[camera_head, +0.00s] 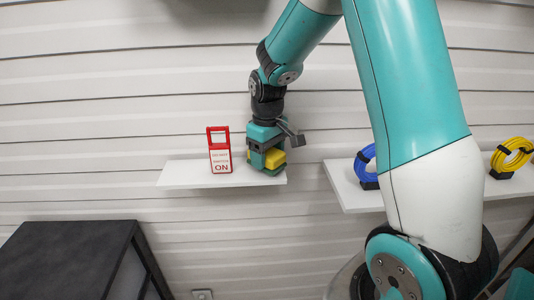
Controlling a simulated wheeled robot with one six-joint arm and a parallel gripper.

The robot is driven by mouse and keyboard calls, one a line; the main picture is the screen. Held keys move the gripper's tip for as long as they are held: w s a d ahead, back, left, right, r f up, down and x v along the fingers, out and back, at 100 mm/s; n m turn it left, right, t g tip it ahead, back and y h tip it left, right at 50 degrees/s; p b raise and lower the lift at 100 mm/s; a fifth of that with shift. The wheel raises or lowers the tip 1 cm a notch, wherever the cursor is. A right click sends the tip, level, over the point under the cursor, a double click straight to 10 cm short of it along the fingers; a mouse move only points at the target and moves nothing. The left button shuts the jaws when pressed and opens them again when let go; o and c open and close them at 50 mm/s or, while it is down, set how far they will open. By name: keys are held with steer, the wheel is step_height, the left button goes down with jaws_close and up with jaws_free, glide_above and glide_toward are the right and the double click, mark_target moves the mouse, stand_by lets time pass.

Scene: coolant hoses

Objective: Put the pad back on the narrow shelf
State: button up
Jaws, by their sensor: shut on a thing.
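The pad (275,159), a small yellow block with what looks like a green underside, is at the right end of the narrow white shelf (190,177). My gripper (267,161) points down from above and is shut on the pad.
A red-and-white tag (220,156) reading "ON" stands on the shelf, left of my gripper. A second white shelf (350,195) on the right holds blue (364,163) and yellow (511,155) coiled hoses. A dark table (65,260) stands lower left.

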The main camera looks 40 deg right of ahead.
mark_target(268, 151)
steer(key=shift+f+b, duration=0.4)
steer(key=shift+f, duration=0.2)
stand_by(0.3)
steer(key=o, duration=1.1)
steer(key=shift+c, duration=0.2)
steer(key=shift+r, duration=0.1)
step_height(268, 151, up, 12)
steer(key=shift+f+b, duration=0.1)
steer(key=shift+b, duration=0.85)
steer(key=s+a+f+n+y+b, duration=0.1)
steer(key=s+a+f+n+y, duration=0.1)
steer(key=s+a, duration=0.8)
steer(key=s+a+f+n+y+b, duration=0.1)
steer(key=s+a+f+n+b, duration=0.1)
steer(key=s+a, duration=0.8)
steer(key=shift+s+a+f+n+y, duration=0.35)
steer(key=shift+a+f, duration=0.25)
steer(key=shift+a, duration=0.25)
